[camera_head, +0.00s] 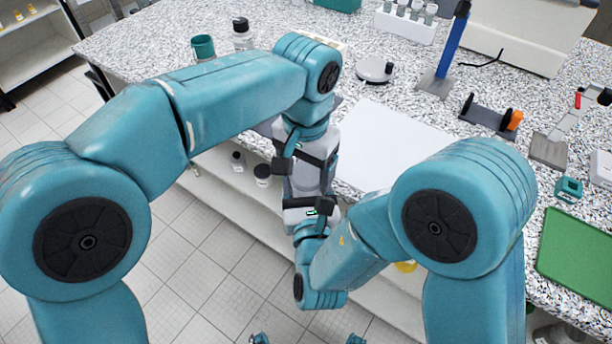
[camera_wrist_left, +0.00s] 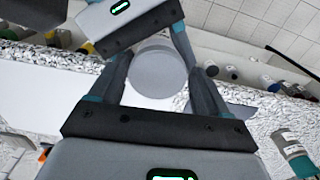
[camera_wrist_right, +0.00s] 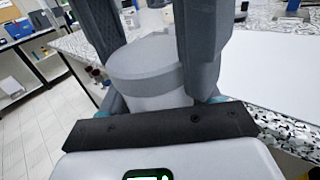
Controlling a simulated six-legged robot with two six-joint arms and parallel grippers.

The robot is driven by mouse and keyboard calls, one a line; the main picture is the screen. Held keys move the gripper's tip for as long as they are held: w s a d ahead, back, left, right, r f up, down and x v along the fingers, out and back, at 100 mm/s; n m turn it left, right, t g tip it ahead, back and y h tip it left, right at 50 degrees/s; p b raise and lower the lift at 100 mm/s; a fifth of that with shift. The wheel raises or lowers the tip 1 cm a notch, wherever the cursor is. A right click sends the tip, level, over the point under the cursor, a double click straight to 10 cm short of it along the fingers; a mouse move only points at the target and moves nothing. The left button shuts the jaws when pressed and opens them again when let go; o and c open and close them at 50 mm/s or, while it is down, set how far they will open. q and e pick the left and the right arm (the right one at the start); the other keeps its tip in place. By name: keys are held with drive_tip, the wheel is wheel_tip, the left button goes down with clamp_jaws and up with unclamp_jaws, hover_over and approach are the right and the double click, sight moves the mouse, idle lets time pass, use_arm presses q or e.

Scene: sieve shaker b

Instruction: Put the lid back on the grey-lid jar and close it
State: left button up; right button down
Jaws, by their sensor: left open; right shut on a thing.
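The jar's grey lid (camera_wrist_right: 145,58) sits on top of the pale jar body (camera_wrist_right: 160,96) in the right wrist view; I cannot tell whether it is fully closed. My right gripper (camera_wrist_right: 158,88) is shut on the jar body and holds it upright off the bench. My left gripper (camera_wrist_left: 160,82) is open, and its dark fingers stand on either side of the lid. The lid's round top also shows in the left wrist view (camera_wrist_left: 158,70). In the head view the two grippers meet at the bench's front edge, and they mostly hide the jar.
A white sheet (camera_head: 385,145) lies on the speckled bench beside the grippers. A round device (camera_head: 375,70), a blue-posted stand (camera_head: 448,50) and a green tray (camera_head: 585,255) stand on the bench. A teal cup (camera_head: 203,47) and a dark-capped bottle (camera_head: 241,36) are at back left.

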use_arm(q)
drive_tip(key=shift+d+r, duration=0.1)
drive_tip(key=shift+r, duration=2.15)
drive_tip(key=shift+c, duration=0.4)
